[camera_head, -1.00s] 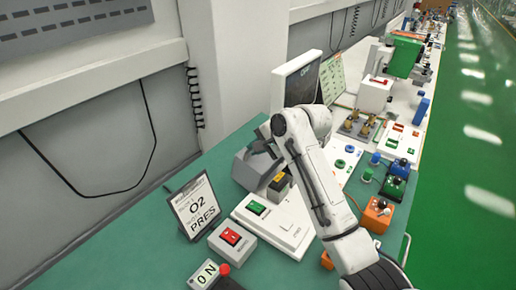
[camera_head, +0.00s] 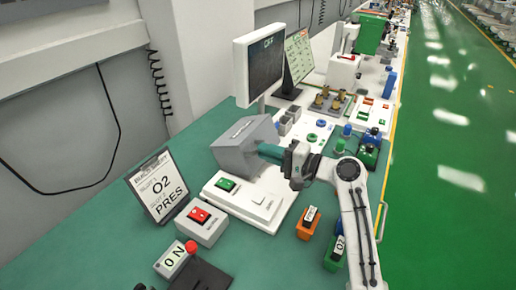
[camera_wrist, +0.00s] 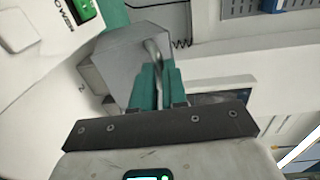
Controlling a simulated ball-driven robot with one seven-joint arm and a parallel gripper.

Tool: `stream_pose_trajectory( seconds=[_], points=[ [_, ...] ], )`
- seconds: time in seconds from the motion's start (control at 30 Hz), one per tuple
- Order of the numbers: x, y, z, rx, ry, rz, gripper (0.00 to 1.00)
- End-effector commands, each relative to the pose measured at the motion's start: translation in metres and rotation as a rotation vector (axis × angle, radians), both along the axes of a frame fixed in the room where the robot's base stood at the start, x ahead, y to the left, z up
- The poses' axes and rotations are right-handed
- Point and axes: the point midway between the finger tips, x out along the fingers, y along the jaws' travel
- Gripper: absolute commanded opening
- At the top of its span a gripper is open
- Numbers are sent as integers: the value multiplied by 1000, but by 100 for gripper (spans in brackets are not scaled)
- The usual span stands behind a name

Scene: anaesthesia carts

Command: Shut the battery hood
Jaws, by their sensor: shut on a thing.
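The battery hood (camera_head: 240,148) is a grey box-like cover at the back of a white panel, left of my arm. My gripper (camera_head: 268,152) reaches it from the right, its teal fingers at the hood's near right side. In the wrist view the hood (camera_wrist: 125,58) fills the upper left, with a curved grey handle (camera_wrist: 154,52) running down between the fingers. My gripper (camera_wrist: 158,85) is shut on that handle. What lies under the hood is hidden. I cannot tell whether its lower edge rests fully down.
A white panel (camera_head: 232,205) with a green switch lies in front of the hood. A red switch box (camera_head: 203,221) and an O2 PRES sign (camera_head: 158,187) stand to the left. A monitor (camera_head: 258,62) is behind. Small orange (camera_head: 308,224) and green boxes sit near the bench's right edge.

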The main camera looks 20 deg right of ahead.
Motion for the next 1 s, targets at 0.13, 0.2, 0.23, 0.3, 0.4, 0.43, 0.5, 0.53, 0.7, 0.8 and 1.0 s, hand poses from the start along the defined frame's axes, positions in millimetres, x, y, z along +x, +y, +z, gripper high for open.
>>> stream_pose_trajectory(
  seconds=[0.13, 0.2, 0.23, 0.3, 0.4, 0.43, 0.5, 0.53, 0.7, 0.8, 1.0],
  points=[
    [-8, -5, -21, -2, 16, 1, 0],
    [-10, -6, -26, -3, 19, 2, 0],
    [-11, -6, -28, -4, 19, 2, 0],
    [-13, -7, -32, -3, 22, 4, 0],
    [-15, -7, -36, -4, 24, 5, 0],
    [-15, -7, -37, -4, 24, 5, 0],
    [-15, -7, -38, -5, 23, 6, 0],
    [-15, -7, -38, -5, 23, 6, 0],
    [-16, -6, -38, -4, 24, 9, 0],
    [-16, -5, -38, -4, 24, 10, 0],
    [-15, -5, -37, -4, 23, 12, 21]
  ],
)
